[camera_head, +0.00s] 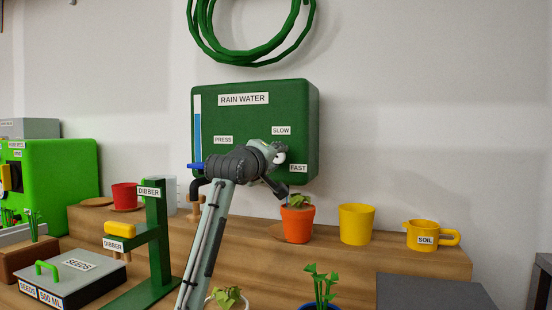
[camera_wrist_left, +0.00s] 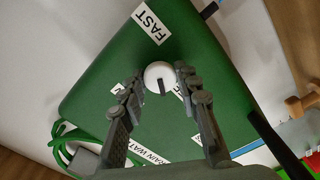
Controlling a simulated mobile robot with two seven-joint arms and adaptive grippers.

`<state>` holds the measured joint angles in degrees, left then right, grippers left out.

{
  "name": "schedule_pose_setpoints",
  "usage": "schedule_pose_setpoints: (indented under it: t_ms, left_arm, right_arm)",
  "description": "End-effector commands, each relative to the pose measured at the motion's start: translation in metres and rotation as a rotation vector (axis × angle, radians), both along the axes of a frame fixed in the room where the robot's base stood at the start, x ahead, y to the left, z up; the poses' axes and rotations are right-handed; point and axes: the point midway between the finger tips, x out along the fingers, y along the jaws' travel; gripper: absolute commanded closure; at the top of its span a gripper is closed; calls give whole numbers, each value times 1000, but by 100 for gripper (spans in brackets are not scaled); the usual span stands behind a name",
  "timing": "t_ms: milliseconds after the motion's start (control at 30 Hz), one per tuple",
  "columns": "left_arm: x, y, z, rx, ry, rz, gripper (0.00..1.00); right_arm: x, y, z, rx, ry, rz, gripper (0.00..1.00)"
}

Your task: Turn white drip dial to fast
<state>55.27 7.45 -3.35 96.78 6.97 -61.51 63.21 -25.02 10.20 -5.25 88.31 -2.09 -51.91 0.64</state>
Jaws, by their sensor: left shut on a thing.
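The white drip dial (camera_head: 281,157) is on the front of the green RAIN WATER tank (camera_head: 205,110), between the SLOW label (camera_head: 281,131) and the FAST label (camera_head: 298,168). In the left wrist view the round dial (camera_wrist_left: 157,72) has a dark mark on the side away from the FAST label (camera_wrist_left: 152,28). My left gripper (camera_wrist_left: 159,76) is shut on the dial, one finger on each side. In the head view my left gripper (camera_head: 279,172) is in front of the tank and covers part of the dial. My right gripper is not in view.
An orange pot (camera_head: 297,226) with a plant stands below the gripper. A yellow pot (camera_head: 357,224) and a yellow SOIL cup (camera_head: 420,236) stand to its right on the wooden shelf. A green DIBBER stand (camera_head: 158,230) is left of my arm. A green hose (camera_head: 250,58) hangs above.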

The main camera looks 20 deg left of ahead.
Motion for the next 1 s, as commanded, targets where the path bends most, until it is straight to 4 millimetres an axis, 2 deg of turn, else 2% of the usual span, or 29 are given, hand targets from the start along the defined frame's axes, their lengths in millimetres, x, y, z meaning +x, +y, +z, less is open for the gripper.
schedule_pose_setpoints:
  t_ms: [1000]
  left_arm:
    - [0,1,-1,968,-31,0,97]
  right_arm:
    - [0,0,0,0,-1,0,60]
